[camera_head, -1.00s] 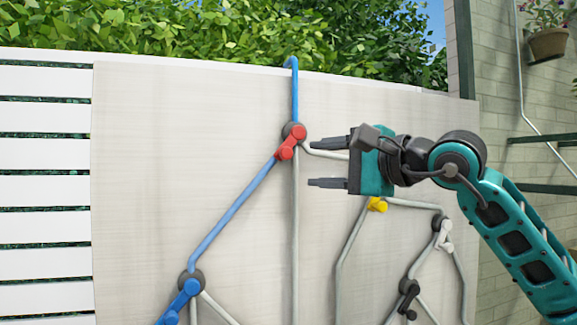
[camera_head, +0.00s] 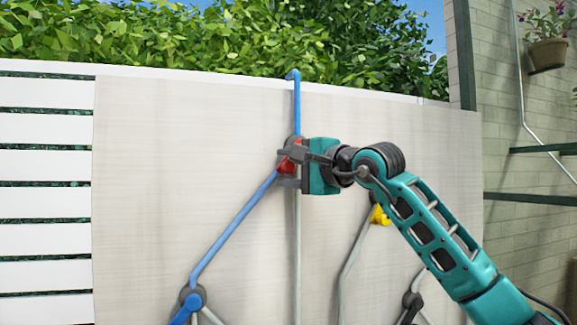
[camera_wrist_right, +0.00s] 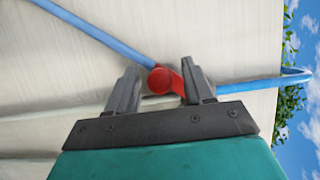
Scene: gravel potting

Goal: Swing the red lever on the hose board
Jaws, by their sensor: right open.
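The red lever (camera_head: 285,167) sits on a round dark hub near the top middle of the hose board (camera_head: 180,150). In the right wrist view the red lever (camera_wrist_right: 162,80) shows between the two fingers, with its round knob towards the left finger. My right gripper (camera_head: 288,168) is open, with its fingers on either side of the lever. It also shows in the right wrist view (camera_wrist_right: 160,88). Whether a finger touches the lever I cannot tell. The gripper partly hides the lever and its hub in the head view. My left gripper is not in view.
A blue hose (camera_head: 235,228) runs from the red lever's hub down left to a blue lever (camera_head: 186,308). A yellow lever (camera_head: 380,215) is at the right, partly behind my right arm. A hedge (camera_head: 200,38) stands behind the board. A flower pot (camera_head: 548,53) hangs at the right.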

